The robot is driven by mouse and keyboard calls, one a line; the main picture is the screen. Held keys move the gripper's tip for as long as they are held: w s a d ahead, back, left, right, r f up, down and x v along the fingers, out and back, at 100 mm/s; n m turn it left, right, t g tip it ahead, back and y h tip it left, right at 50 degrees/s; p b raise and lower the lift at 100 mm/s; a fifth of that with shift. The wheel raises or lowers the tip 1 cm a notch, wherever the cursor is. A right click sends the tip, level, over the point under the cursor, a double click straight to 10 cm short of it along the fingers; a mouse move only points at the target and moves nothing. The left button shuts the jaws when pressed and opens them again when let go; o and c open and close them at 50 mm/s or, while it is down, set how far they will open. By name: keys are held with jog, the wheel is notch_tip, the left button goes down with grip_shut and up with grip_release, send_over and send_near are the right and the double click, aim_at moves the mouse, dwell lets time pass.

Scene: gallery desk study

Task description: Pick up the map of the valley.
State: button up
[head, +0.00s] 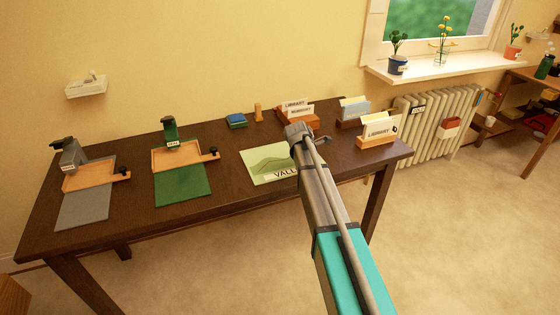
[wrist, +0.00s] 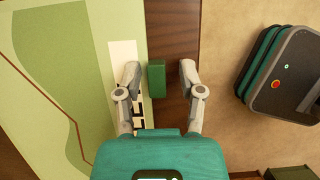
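The map of the valley (head: 262,160) lies flat on the dark wooden desk, pale green with darker green hills and a white label reading "VALL". My arm hides its right part in the head view. In the wrist view the map (wrist: 120,20) fills the left side, with the white label (wrist: 122,55) near its edge. A small dark green block (wrist: 157,80) sits at that edge, like a grip tab. My gripper (wrist: 160,70) is open, with one finger on each side of the block and gaps visible. Its height above the desk is unclear. The fingertips are hidden in the head view.
Card boxes marked "LIBRARY" (head: 377,142) stand right of my arm and behind it. A green mat (head: 182,187) and a grey mat (head: 85,208) with wooden trays lie left. The desk's front edge (head: 240,205) is close.

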grip_shut()
jog(key=shift+r, duration=0.15)
notch_tip(320, 180, up, 2)
jog(key=shift+r+p, duration=0.1)
jog(key=shift+p, duration=1.15)
jog(key=s+d+r+p, duration=0.1)
jog(key=s+r+p, duration=0.9)
jog(key=s, duration=0.4)
jog(key=shift+r, duration=0.25)
jog(key=shift+w, duration=0.15)
